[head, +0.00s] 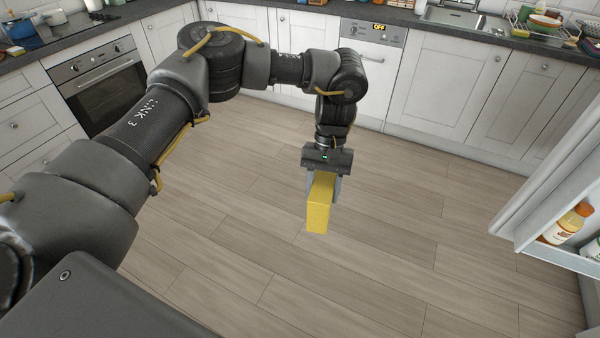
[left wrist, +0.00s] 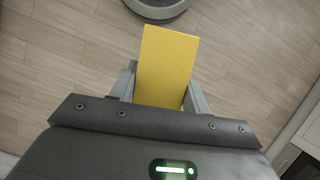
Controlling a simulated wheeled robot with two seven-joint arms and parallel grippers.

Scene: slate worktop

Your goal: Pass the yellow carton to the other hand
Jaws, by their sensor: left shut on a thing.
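The yellow carton (head: 318,215) hangs in the air over the open floor in the head view. My left gripper (head: 322,180) is shut on it, with a finger on either side of its upper part. The carton's lower part sticks out below the fingers. In the left wrist view the carton (left wrist: 168,62) reaches out between the two fingers of my left gripper (left wrist: 160,95). My right gripper is in neither view.
White cabinets, an oven (head: 103,85) and a dishwasher (head: 372,62) line the back under the dark worktop (head: 400,18). An open fridge (head: 560,255) with bottles stands at the right. The wooden floor (head: 400,260) around the carton is clear.

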